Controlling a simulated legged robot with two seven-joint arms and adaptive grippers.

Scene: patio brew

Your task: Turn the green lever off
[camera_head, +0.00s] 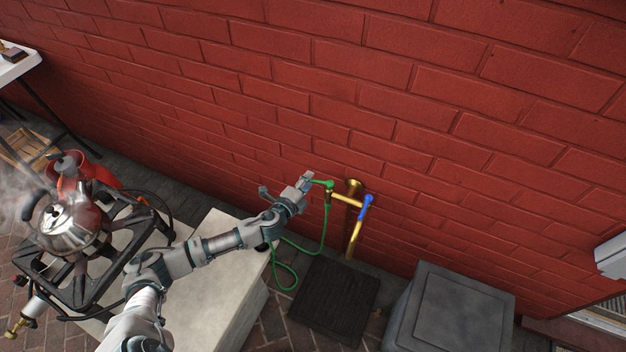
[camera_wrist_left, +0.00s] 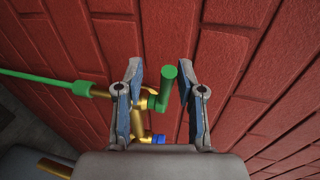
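The green lever (camera_head: 324,183) sits on a brass tap against the red brick wall, right beside my left gripper in the head view. In the left wrist view the green lever (camera_wrist_left: 170,88) stands between my two fingers. The gripper's fingers also show in the left wrist view (camera_wrist_left: 161,80). A blue lever (camera_head: 367,203) is on the other branch of the brass pipe (camera_head: 354,238). My right gripper is not in view.
A green hose (camera_head: 325,230) hangs from the tap. A dark mat or grate (camera_head: 333,302) lies below, with a grey box (camera_head: 452,312) to its right. A pale block (camera_head: 230,310) is under my left arm. A steaming kettle (camera_head: 70,222) stands on a burner (camera_head: 115,270) at left.

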